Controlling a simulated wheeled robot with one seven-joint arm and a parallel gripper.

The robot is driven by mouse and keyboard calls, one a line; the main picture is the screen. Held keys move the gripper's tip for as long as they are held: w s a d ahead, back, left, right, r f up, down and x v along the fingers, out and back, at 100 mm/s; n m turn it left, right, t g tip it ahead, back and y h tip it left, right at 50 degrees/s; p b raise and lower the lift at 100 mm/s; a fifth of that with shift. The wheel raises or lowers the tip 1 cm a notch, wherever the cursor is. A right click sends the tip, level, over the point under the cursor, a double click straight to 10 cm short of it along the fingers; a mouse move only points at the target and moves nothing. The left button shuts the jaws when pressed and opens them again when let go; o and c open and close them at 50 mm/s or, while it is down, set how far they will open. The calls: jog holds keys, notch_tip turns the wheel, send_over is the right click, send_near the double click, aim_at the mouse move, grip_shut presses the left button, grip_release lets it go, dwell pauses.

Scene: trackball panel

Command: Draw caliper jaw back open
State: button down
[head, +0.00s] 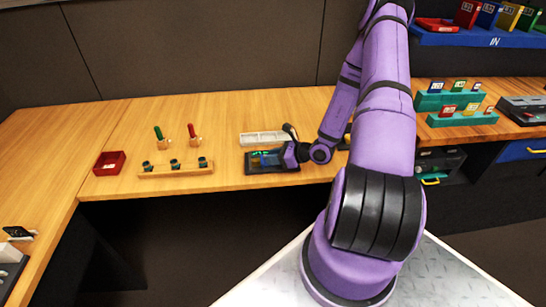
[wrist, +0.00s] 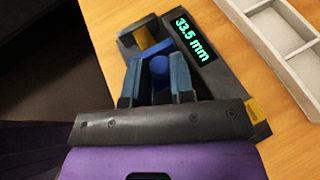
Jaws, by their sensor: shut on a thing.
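The caliper device (head: 259,168) is a dark panel on the wooden bench. In the wrist view its body (wrist: 205,70) carries a display (wrist: 192,39) reading 33.5 mm. A blue jaw with a round blue knob (wrist: 159,67) sits between the fingers of my gripper (wrist: 156,82). A brass-coloured cylinder (wrist: 146,40) lies just beyond the blue jaw. My gripper (head: 287,156) is shut on the blue jaw's knob, at the right side of the device in the head view. The fingers and palm hide part of the jaw and panel.
A pale compartment tray (head: 263,138) lies right behind the device and also shows in the wrist view (wrist: 285,40). A wooden rack (head: 176,169) with several dark cups and a red box (head: 110,163) stand to the left. The bench's front edge is close.

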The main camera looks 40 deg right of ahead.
jog(key=shift+s+d, duration=0.45)
jog(key=shift+d, duration=0.25)
jog(key=c, duration=1)
grip_release()
jog(key=v, duration=1.1)
jog(key=shift+f, duration=0.15)
